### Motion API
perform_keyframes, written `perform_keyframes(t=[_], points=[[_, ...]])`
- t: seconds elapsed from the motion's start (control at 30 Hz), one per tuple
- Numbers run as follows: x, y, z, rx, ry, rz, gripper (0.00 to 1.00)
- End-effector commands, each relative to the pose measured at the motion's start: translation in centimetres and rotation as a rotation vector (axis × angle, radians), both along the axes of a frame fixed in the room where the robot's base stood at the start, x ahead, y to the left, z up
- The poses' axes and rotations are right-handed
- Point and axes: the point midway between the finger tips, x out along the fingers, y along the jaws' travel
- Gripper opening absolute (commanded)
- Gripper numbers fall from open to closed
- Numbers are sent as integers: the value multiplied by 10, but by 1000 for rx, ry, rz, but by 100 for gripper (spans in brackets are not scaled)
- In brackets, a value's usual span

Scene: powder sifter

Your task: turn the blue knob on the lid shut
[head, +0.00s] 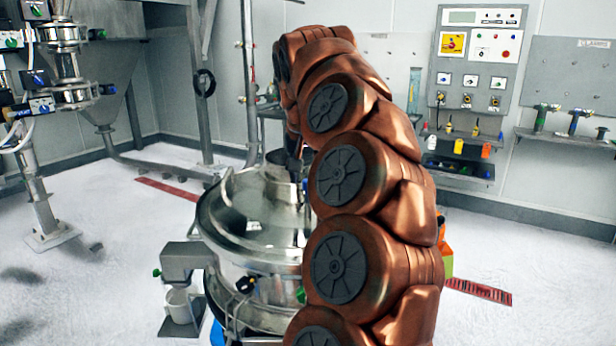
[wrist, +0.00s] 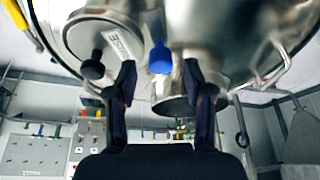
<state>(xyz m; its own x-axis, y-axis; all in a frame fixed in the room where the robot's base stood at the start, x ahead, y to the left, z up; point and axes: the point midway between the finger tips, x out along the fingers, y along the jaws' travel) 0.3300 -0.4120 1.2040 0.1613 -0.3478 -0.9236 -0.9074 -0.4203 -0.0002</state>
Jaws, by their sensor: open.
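The sifter's round metal lid (head: 245,205) is in the middle of the head view, partly hidden by my copper arm. In the wrist view, the lid's shiny metal (wrist: 215,25) fills the top. The blue knob (wrist: 160,58) stands out from it, beside a metal cylindrical fitting (wrist: 175,103). My gripper (wrist: 157,82) is open, with one dark finger on each side of the blue knob and visible gaps between. I cannot tell whether the fingertips reach the knob's depth.
A black knob (wrist: 92,68) and a white label (wrist: 120,42) are close to the left finger. A bent metal handle (wrist: 268,70) is to the right. A control panel (head: 478,60) hangs on the back wall. The floor left of the sifter is largely open.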

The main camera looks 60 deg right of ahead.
Motion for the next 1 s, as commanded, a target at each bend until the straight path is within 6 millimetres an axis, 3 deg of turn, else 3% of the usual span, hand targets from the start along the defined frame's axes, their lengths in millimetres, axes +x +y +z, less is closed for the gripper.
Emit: perform_keyframes(t=[0.2, 0.53, 1.0], points=[[2, -3, -11, 1, 2, 2, 52], [2, -4, -13, 1, 0, 1, 51], [3, -4, -13, 1, 0, 2, 2]])
